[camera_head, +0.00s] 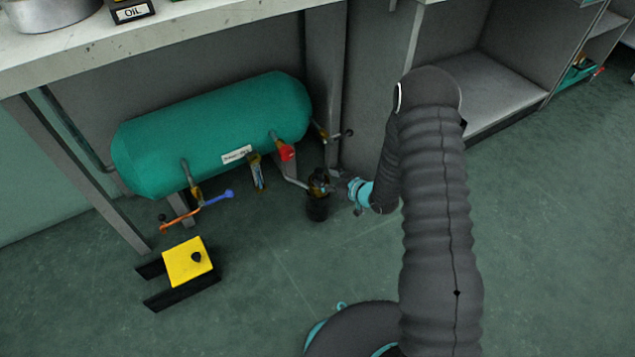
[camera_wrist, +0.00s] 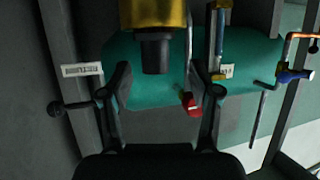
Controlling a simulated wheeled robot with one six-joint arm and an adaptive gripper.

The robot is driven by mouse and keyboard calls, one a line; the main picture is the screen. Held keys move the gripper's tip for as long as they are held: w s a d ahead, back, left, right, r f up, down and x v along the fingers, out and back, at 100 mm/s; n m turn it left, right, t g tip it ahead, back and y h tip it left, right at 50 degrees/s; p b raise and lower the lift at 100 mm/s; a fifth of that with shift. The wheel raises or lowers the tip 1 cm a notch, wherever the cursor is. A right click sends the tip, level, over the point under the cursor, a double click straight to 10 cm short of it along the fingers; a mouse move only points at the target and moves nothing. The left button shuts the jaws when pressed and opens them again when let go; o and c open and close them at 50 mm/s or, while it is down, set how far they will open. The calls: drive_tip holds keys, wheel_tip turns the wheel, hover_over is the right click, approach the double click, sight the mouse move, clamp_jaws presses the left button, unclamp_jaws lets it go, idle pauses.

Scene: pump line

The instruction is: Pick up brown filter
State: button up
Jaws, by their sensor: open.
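The brown filter (camera_head: 319,182) shows in the head view as a small brass-brown body with a dark lower part, below the right end of the green tank. It is partly hidden by my gripper's tip. In the wrist view I take the gold-brown cylinder with a black end (camera_wrist: 158,14), at the top centre and cut off by the frame edge, to be this filter. My gripper (camera_head: 340,186) reaches it from the right. In the wrist view its fingers (camera_wrist: 162,90) are spread apart, with nothing held between them. I cannot tell whether a finger touches the filter.
The green tank (camera_head: 215,130) hangs under the bench (camera_head: 150,43). A red valve handle (camera_head: 286,152), an orange lever (camera_head: 180,218) and a blue lever (camera_head: 219,196) stick out nearby. A yellow box (camera_head: 187,262) stands on the floor at left. A bench leg (camera_head: 325,80) is close behind.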

sight(322, 177)
drive_tip(key=x, duration=0.5)
drive_tip(key=shift+w+d+f, duration=0.15)
drive_tip(key=shift+d+f, duration=0.05)
clamp_jaws()
